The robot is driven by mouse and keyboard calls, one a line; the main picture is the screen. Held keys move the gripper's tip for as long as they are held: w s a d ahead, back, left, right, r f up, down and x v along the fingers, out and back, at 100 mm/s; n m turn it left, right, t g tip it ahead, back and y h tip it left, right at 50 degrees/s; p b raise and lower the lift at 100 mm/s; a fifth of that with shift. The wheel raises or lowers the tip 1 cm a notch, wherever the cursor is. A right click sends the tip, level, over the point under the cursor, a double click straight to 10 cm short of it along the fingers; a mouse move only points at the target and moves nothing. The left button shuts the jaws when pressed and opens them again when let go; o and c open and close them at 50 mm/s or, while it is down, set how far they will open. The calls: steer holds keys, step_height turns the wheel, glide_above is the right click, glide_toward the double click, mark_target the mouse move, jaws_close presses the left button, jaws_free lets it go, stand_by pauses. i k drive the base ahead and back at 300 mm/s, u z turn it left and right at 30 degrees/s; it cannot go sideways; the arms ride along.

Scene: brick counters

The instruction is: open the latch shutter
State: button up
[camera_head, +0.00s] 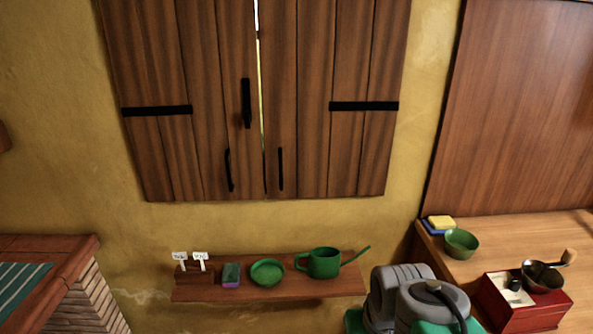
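The wooden shutter has a left leaf (200,60) and a right leaf (343,60) on the yellow wall. They meet at a narrow seam, with a bright sliver of light along its upper part. A black latch bar (246,103) stands upright on the left leaf, beside the seam. A thin black handle sits low on each leaf, the left handle (228,170) and the right handle (281,168). Grey rounded parts of my arm show at the bottom right, below the shutter. My gripper's fingers are not visible.
A wall shelf (325,288) below the shutter holds small signs, a sponge, a green bowl (267,273) and a green watering can (323,263). At right, a wooden counter (545,233) holds another green bowl and a red grinder (520,305). A brick counter (75,255) stands at left.

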mark_target(179, 67)
steer(key=u, duration=0.35)
steer(key=i, duration=0.65)
steer(key=u, duration=0.6)
